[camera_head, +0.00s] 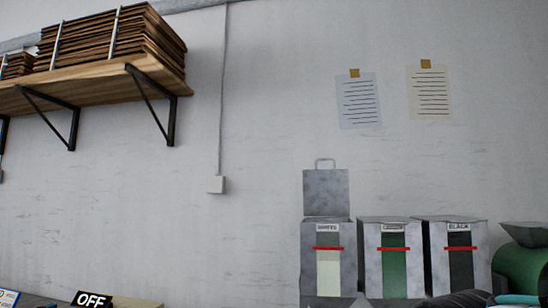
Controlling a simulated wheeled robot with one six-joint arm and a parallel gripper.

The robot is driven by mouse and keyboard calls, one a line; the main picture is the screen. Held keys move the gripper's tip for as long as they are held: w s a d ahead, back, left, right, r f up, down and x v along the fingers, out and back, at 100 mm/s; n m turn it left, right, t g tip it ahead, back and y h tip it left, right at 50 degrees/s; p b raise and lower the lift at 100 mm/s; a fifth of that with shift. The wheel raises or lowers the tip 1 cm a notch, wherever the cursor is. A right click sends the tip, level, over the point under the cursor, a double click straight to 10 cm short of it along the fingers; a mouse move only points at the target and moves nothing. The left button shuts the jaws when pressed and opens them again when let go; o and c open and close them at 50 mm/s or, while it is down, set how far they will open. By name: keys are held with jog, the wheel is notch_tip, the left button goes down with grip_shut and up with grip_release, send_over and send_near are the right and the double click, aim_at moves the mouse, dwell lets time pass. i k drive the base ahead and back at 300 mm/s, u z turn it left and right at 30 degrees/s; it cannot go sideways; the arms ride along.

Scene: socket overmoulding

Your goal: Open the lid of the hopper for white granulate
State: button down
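The hopper for white granulate (309,265) is the leftmost of three grey hoppers at the lower right, against the wall. Its label seems to read WHITE, and a pale fill shows in its front window below a red bar. Its grey lid (326,192) stands upright at the back of the hopper, with the handle (325,162) at the top, so the hopper is open. My gripper is not clearly in view, and nothing is seen touching the lid.
A green hopper (368,265) and a black hopper (430,265) stand to the right with lids down. A green rounded object (520,262) is at the right edge. Dark and teal shapes crowd the bottom right. A shelf (95,78) with stacked cardboard hangs upper left.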

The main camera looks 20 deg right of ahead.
aim_at(327, 193)
jog(key=u, duration=0.45)
jog(key=i, duration=0.6)
jog(key=z, duration=1.25)
